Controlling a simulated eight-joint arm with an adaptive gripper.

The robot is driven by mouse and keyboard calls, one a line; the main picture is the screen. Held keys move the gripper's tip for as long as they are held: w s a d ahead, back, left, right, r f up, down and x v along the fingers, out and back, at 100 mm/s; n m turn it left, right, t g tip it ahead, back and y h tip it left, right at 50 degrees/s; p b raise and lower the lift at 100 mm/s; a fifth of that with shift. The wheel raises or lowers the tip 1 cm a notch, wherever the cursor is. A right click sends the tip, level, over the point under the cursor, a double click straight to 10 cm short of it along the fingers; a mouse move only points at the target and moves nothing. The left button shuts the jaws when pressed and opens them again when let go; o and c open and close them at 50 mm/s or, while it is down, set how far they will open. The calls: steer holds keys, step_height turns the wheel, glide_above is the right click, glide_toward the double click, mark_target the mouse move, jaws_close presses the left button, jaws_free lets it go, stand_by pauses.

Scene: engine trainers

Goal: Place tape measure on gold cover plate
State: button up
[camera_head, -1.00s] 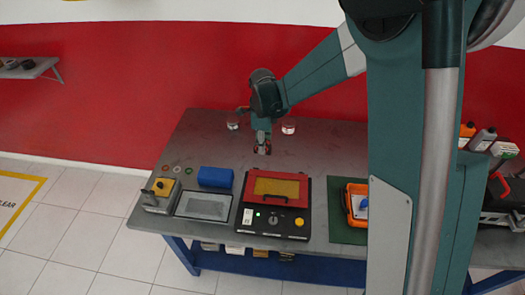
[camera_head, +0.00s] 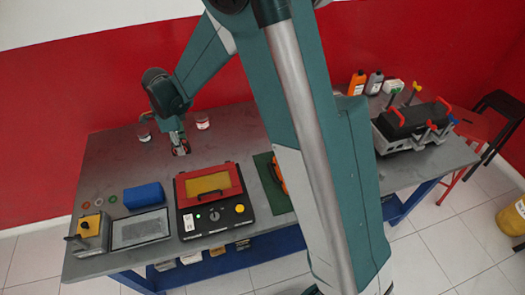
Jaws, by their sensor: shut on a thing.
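The gold cover plate (camera_head: 207,182) is the yellowish panel inside the red frame of a black box on the grey table. My gripper (camera_head: 181,148) points down over the table behind that box, apart from the plate. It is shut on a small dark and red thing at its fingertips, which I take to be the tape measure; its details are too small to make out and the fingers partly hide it. I cannot tell whether it touches the table.
Two small jars (camera_head: 202,122) stand near the table's back edge, either side of my gripper. A blue block (camera_head: 144,196), a grey tray (camera_head: 141,229) and a yellow-topped device (camera_head: 91,228) lie left of the box. My arm hides much of the table's right part.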

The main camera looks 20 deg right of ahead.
steer(key=d+r, duration=0.1)
steer(key=d, duration=1.5)
steer(key=s+d, duration=0.5)
steer(key=d, duration=0.6)
steer(key=s+d+r, duration=0.1)
steer(key=s+d, duration=0.5)
steer(key=d, duration=0.5)
steer(key=s+d, duration=0.6)
steer(key=d, duration=0.6)
steer(key=shift+r+p, duration=0.15)
steer(key=shift+p, duration=0.3)
steer(key=shift+f+b, duration=0.45)
steer(key=shift+f, duration=2.5)
steer(key=shift+f+b, duration=0.3)
steer(key=shift+f, duration=1.75)
